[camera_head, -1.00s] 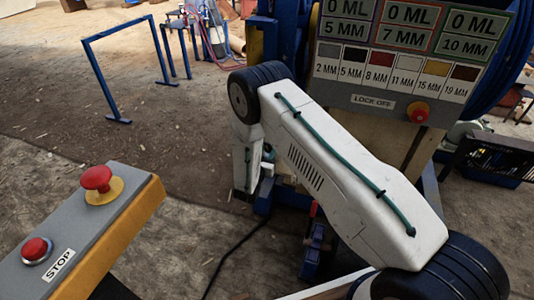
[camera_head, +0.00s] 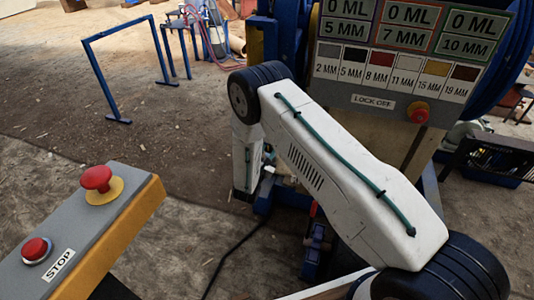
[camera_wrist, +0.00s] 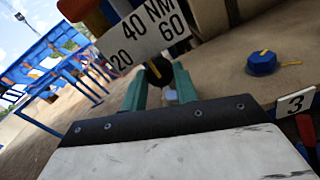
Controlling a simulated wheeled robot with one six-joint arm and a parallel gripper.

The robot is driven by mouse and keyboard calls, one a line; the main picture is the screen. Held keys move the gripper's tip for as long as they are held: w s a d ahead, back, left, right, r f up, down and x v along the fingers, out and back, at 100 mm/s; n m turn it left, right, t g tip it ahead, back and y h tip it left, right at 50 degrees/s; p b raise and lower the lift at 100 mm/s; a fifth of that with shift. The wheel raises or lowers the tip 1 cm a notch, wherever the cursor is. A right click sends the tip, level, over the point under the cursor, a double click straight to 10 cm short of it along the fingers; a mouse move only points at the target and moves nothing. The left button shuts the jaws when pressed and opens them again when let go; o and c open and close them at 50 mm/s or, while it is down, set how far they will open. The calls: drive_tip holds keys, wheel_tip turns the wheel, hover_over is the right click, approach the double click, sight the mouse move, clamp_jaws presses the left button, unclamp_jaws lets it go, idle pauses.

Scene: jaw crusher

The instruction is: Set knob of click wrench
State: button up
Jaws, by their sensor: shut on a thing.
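In the wrist view, my gripper (camera_wrist: 160,86) has two green fingers closed around a small black knob (camera_wrist: 159,70). A short yellow mark shows on the knob. A white scale plate (camera_wrist: 148,30) marked 20, 40 NM and 60 stands just behind and above the knob, and the mark points up toward it. I take this to be the knob of the click wrench; the rest of the wrench cannot be made out. In the head view my arm hides the gripper and the knob.
A blue knob (camera_wrist: 262,64) with a yellow pointer sits to the right in the wrist view, near a plate marked 3 (camera_wrist: 296,103). The head view shows a STOP box (camera_head: 75,240) at front left, a lock-off panel (camera_head: 385,105) and a blue frame (camera_head: 102,80).

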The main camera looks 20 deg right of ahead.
drive_tip(key=o, duration=1)
drive_tip(key=shift+v, duration=3.85)
